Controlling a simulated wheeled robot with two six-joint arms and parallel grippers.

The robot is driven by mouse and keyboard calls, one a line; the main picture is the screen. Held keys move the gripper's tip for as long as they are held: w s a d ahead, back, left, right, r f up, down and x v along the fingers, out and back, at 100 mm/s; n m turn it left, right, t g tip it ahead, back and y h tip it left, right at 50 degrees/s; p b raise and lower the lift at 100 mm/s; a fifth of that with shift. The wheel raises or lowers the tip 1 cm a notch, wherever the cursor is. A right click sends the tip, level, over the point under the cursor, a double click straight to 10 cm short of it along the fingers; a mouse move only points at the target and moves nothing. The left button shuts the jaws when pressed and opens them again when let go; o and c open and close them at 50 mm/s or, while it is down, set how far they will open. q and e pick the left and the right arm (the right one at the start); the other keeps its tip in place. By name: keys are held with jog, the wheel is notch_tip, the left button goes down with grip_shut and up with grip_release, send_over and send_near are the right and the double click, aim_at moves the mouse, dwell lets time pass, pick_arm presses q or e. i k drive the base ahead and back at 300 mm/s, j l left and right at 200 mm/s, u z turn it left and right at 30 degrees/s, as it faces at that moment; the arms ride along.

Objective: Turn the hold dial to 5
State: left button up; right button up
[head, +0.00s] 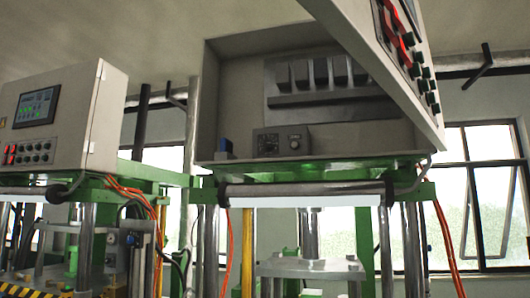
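A small dark control unit (305,133) sits low inside the open cabinet of the machine ahead. Its face carries a larger black dial (267,144) on the left and a smaller dial (294,141) on the right. The labels and scale numbers are too small to read, so I cannot tell which is the hold dial or where either one points. Neither of my grippers is in view.
The grey cabinet (230,80) has its door (425,105) swung open on the right, overhanging the front. A dark row of modules (325,85) is behind. A second machine's control box (75,115) stands left.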

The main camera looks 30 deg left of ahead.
aim_at(267, 144)
jog(key=u, duration=0.4)
jog(key=i+u, duration=0.1)
jog(key=u, duration=0.75)
jog(key=i+u, duration=0.1)
jog(key=u, duration=0.75)
jog(key=i+l+u, duration=0.1)
jog(key=u, duration=0.35)
jog(key=l+u, duration=0.25)
jog(key=u, duration=0.25)
jog(key=l+z, duration=0.3)
jog(key=z, duration=0.15)
jog(key=l+z, duration=0.1)
jog(key=z, duration=0.8)
jog(key=i+l+z, duration=0.1)
jog(key=z, duration=0.3)
jog(key=l+z, duration=0.1)
jog(key=z, duration=0.35)
jog(key=i+z, duration=0.1)
jog(key=z, duration=0.8)
jog(key=i, duration=0.05)
